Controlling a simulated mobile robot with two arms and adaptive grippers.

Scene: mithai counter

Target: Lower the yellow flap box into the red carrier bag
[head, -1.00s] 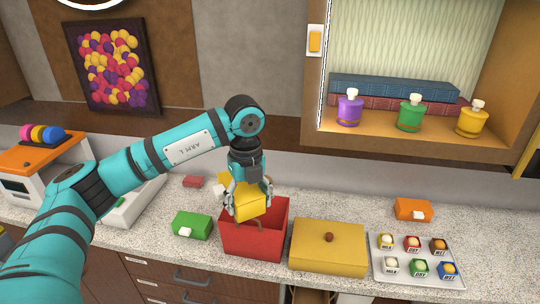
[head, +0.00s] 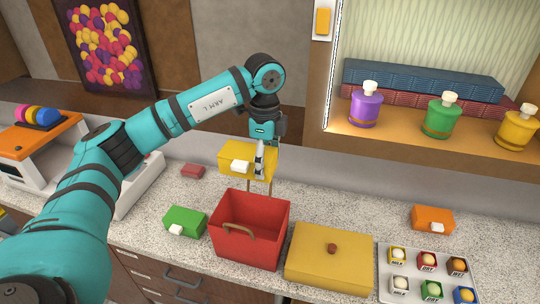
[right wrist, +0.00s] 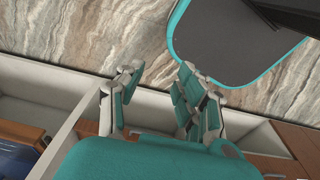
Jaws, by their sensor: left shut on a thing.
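The yellow flap box (head: 236,155), with a white tab on its front, is held in the air by my left gripper (head: 262,158), which is shut on it. In the head view the box shows above the back rim of the red carrier bag (head: 250,245), clear of its mouth. The bag stands open and upright on the counter. Its front brown handle hangs over the front wall, and its back handle stands up just under the box. My right gripper (right wrist: 158,88) shows only in the right wrist view, its fingers apart with nothing between them.
A green box (head: 184,221) stands left of the bag and a yellow lidded box (head: 330,262) close on its right. A tray of sweets (head: 389,283) and an orange box (head: 432,219) are further right.

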